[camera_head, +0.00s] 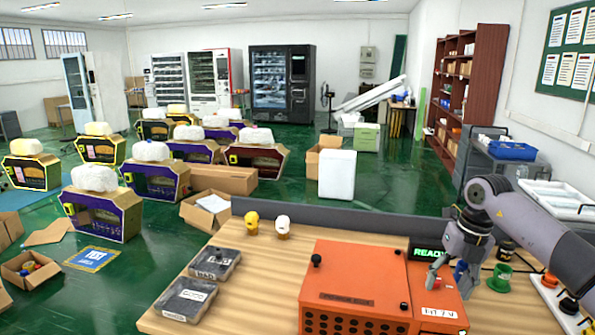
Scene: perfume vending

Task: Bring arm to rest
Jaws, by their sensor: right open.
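My right arm comes in from the right edge. Its gripper (449,284) points down over the right part of the orange machine (352,262), with its fingers apart. A small blue and red item (461,270) shows by the fingers; I cannot tell whether they touch it. A display reading READY (429,253) stands just left of the gripper. A green cup-like part (499,279) sits on the table right of the gripper. My left gripper is not in view.
The wooden table (262,285) also holds two dark grey labelled boxes (215,263) (187,299) at left. A yellow figure (252,222) and a white-topped figure (283,226) stand at the back. Dark and orange knobs (569,305) lie at the right. A grey panel (340,218) edges the table's back.

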